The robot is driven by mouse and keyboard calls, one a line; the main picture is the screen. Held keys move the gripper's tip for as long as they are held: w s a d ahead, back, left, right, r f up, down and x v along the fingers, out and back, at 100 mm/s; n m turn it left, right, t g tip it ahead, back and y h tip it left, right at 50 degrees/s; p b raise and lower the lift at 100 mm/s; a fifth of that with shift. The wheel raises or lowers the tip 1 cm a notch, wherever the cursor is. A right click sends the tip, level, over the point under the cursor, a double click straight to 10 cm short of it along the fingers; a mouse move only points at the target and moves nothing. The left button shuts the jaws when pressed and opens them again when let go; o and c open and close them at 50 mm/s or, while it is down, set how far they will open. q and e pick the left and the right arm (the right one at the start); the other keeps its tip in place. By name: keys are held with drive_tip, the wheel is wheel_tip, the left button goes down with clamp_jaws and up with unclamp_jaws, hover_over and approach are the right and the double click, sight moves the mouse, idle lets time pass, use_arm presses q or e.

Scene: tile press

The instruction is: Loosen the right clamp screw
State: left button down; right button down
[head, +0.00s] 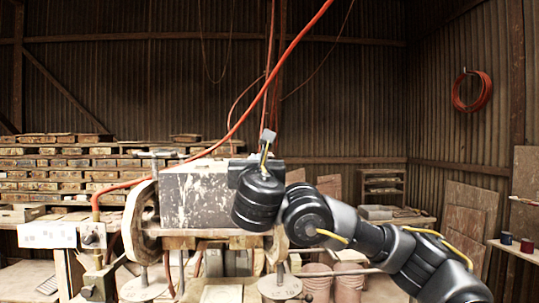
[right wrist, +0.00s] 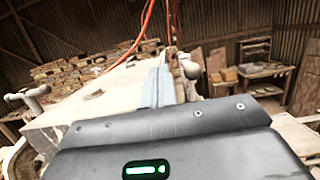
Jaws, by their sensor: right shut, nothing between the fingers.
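The press (head: 200,198) stands in the middle of the head view, a spattered grey box between round end plates. My right gripper (head: 267,137) is above its right end, with its fingers together and empty. In the right wrist view the shut fingers (right wrist: 161,86) reach out over the pale press top (right wrist: 95,98). A grey rounded knob (right wrist: 190,70), seemingly part of the right clamp screw, shows just right of the fingertips. I cannot tell whether they touch. A T-shaped left clamp screw (right wrist: 32,93) stands at the far left. My left gripper is out of view.
An orange hose (head: 262,78) hangs across the press from above. Stacked tiles (head: 70,165) fill the back left. Terracotta pots (head: 333,280) stand low, right of the press. A shelf with small tins (head: 527,245) is at the right edge.

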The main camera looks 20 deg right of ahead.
drive_tip(key=shift+d, duration=0.15)
drive_tip(key=shift+s+d+p, duration=0.15)
drive_tip(key=shift+s+d, duration=0.05)
drive_tip(key=shift+d, duration=0.6)
drive_tip(key=shift+s+d+p, duration=0.15)
drive_tip(key=shift+s+d, duration=0.05)
drive_tip(key=shift+d, duration=0.55)
drive_tip(key=shift+b, duration=0.3)
drive_tip(key=shift+a, duration=0.3)
drive_tip(key=s+a+p, duration=0.2)
drive_tip(key=s+p, duration=0.1)
drive_tip(key=s, duration=0.6)
drive_tip(key=shift+s+a, duration=0.15)
drive_tip(key=shift+s, duration=0.2)
